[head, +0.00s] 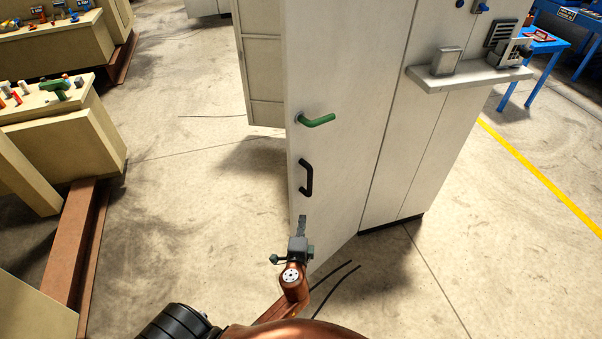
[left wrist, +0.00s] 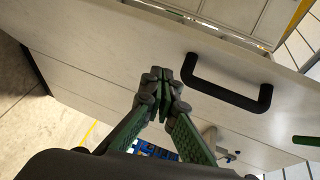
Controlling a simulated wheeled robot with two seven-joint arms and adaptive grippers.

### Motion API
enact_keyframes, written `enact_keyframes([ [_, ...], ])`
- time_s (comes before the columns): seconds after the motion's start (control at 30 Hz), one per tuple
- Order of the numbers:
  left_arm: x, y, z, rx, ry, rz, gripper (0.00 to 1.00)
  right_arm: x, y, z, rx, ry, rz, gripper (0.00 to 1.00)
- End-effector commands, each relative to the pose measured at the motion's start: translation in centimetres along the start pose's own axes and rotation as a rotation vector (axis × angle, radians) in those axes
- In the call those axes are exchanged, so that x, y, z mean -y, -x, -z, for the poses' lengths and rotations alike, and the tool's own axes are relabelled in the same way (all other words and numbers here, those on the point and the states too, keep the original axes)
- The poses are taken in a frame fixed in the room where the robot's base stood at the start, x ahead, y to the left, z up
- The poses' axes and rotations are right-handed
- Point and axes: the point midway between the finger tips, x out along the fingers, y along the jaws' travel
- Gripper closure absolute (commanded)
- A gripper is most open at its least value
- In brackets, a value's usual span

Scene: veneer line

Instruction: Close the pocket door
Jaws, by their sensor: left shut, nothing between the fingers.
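The pocket door (head: 340,165) is a tall pale panel standing swung out from the white cabinet (head: 400,150). It carries a black bar handle (head: 308,178) and, above that, a green lever handle (head: 316,120). My left gripper (head: 301,219) is in front of the door, just below the black handle in the head view. In the left wrist view its fingertips (left wrist: 162,76) are together and empty, beside the black handle (left wrist: 232,95) and apart from it. Whether they touch the door's face is unclear. The green lever (left wrist: 306,140) shows at the right edge. My right gripper is out of view.
A shelf (head: 465,80) with small devices juts from the cabinet front. Cream workbenches (head: 65,130) with tools stand at the left, on brown rails (head: 75,240). A blue table (head: 540,50) stands at the upper right. The floor around the door is mostly clear.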

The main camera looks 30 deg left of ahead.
Motion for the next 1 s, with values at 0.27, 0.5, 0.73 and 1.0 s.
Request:
enact_keyframes([
  [0.27,12.3,3.5,-0.1,0.050,-0.042,0.218,1.00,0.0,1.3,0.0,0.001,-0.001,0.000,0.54],
  [0.5,13.6,0.9,-0.2,0.053,-0.045,0.229,1.00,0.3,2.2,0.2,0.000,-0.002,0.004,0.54],
  [0.73,14.4,-3.1,-0.4,0.053,-0.046,0.228,1.00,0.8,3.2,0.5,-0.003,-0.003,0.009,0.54],
  [1.0,14.8,-5.8,-0.5,0.052,-0.044,0.225,1.00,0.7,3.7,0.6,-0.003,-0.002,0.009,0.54],
])
